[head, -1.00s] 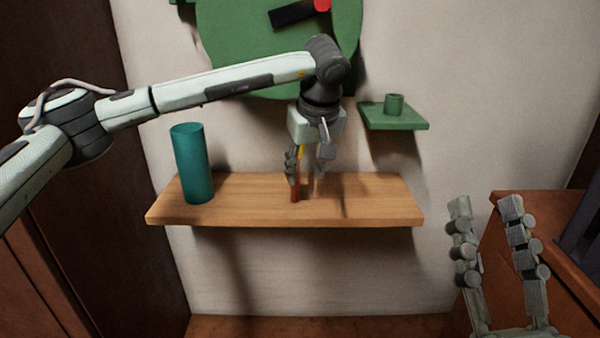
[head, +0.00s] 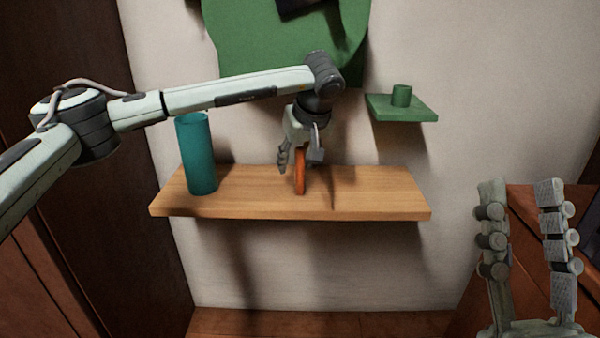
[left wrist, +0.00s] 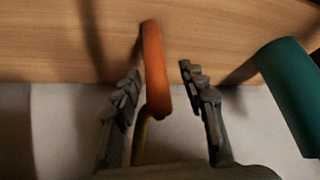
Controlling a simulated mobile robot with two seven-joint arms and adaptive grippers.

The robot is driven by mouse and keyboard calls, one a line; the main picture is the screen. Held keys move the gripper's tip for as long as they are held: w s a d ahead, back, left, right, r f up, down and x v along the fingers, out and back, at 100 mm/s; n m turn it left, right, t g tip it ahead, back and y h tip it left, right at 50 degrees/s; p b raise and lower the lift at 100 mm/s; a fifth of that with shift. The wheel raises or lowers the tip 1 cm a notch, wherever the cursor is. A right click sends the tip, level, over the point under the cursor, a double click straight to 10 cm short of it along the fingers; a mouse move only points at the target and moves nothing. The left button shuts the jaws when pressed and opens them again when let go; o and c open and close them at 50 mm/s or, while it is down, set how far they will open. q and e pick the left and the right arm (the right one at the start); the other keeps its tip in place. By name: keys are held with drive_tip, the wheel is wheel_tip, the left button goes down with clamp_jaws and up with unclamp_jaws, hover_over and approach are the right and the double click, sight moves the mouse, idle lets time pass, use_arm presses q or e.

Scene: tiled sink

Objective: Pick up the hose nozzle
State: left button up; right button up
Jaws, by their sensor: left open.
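The hose nozzle is most likely the upright orange piece (head: 300,172) on the wooden shelf; it also shows in the left wrist view (left wrist: 155,70), with a thin yellowish part below it. My left gripper (head: 300,166) is over the shelf with its fingers pointing down. In the left wrist view its open fingers (left wrist: 160,78) stand on either side of the orange piece, with a gap to each. My right gripper (head: 520,190) is at the lower right, fingers up, spread apart and empty, away from the shelf.
A teal cylinder (head: 197,155) stands on the left of the wooden shelf (head: 380,190). A small green shelf (head: 418,108) with a green cup-like piece (head: 401,95) is on the wall at right. A large green panel (head: 260,40) hangs behind my left arm. The shelf's right part is clear.

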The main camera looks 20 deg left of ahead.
use_arm(q)
clamp_jaws()
drive_tip(key=shift+r, duration=0.1)
